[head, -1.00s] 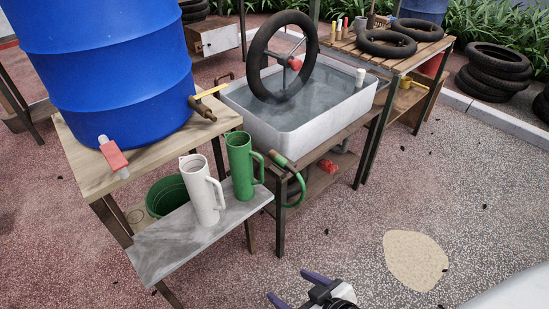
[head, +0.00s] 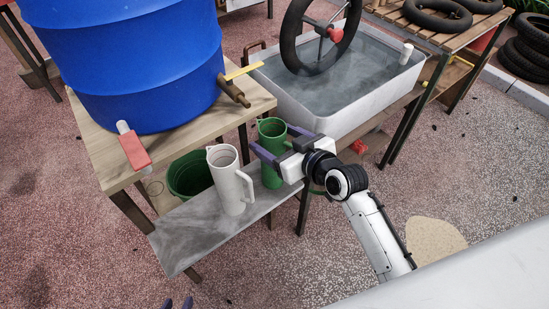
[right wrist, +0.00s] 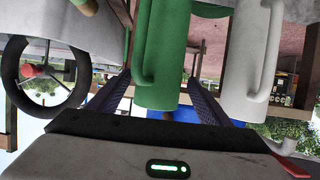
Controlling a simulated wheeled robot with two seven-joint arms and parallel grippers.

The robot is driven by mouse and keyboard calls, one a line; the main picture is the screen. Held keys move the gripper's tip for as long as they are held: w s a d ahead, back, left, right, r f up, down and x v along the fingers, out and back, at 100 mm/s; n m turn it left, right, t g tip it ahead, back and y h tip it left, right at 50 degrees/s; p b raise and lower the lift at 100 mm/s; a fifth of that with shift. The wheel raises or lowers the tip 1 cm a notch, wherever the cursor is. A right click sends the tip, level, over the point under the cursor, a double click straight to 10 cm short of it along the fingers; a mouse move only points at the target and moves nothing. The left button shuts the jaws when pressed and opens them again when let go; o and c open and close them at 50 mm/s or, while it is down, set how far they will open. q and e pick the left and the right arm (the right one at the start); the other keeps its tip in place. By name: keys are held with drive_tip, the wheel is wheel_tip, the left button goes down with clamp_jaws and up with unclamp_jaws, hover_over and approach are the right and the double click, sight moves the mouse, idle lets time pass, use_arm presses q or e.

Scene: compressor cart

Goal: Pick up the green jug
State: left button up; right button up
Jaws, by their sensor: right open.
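The green jug (head: 271,128) stands upright on the grey shelf (head: 178,245), just right of the white jug (head: 228,178). My right gripper (head: 271,137) is open at the green jug, one finger on each side of it. In the right wrist view the green jug (right wrist: 168,45) and its handle lie between the two spread fingers (right wrist: 160,92); I cannot tell whether either finger touches. The gripper hides part of the jug in the head view. The tips of my left gripper (head: 178,303) show at the bottom edge, apart and empty.
The white jug stands close beside the right gripper's left finger. A blue barrel (head: 140,60) sits on the wooden table (head: 100,155) behind the shelf. A water tub (head: 350,118) with a tyre (head: 305,40) is at the right. A green bucket (head: 187,175) is below.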

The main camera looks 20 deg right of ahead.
sight(266, 131)
drive_tip(key=x, duration=0.4)
drive_tip(key=shift+w+r, duration=0.25)
drive_tip(key=shift+w, duration=0.1)
drive_tip(key=c, duration=1.5)
